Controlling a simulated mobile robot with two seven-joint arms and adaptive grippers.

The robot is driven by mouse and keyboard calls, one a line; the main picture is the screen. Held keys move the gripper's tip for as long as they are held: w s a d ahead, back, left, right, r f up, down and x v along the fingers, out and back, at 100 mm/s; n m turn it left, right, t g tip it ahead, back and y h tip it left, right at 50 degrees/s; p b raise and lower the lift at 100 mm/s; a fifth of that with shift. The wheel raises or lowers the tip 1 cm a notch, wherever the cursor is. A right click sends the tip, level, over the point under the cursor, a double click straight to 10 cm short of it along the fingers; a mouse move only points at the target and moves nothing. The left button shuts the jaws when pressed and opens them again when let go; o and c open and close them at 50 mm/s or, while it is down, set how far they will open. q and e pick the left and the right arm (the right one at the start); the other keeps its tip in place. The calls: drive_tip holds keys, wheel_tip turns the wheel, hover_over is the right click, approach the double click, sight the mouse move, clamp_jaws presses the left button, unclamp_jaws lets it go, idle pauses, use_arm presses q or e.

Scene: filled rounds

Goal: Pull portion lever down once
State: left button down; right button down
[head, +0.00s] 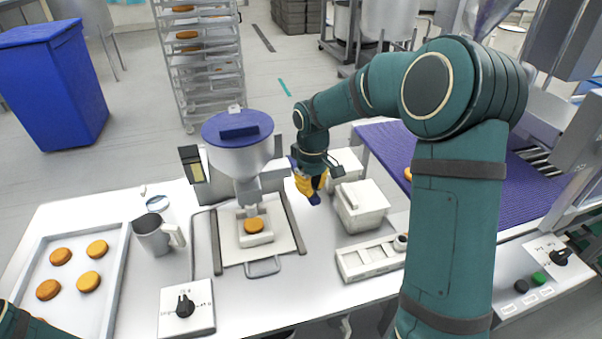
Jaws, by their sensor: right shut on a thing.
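The filling machine (240,150) stands on the white table, with a blue-lidded hopper. A brown round (254,226) lies under its spout. My right gripper (311,192) is at the right side of the machine, pointing down, and is shut. It appears to be shut on the portion lever, which is mostly hidden behind the fingers, so its angle cannot be told. Of my left arm only a bit shows in the lower left corner; its gripper is out of view.
A tray (118,290) with several rounds is at the left, beside a metal jug (154,236). A dial box (187,307) stands in front. A white lidded container (360,207) is close to the right of my gripper. A purple conveyor (470,205) runs at the right.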

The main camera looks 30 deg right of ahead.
drive_tip(key=shift+f, duration=0.45)
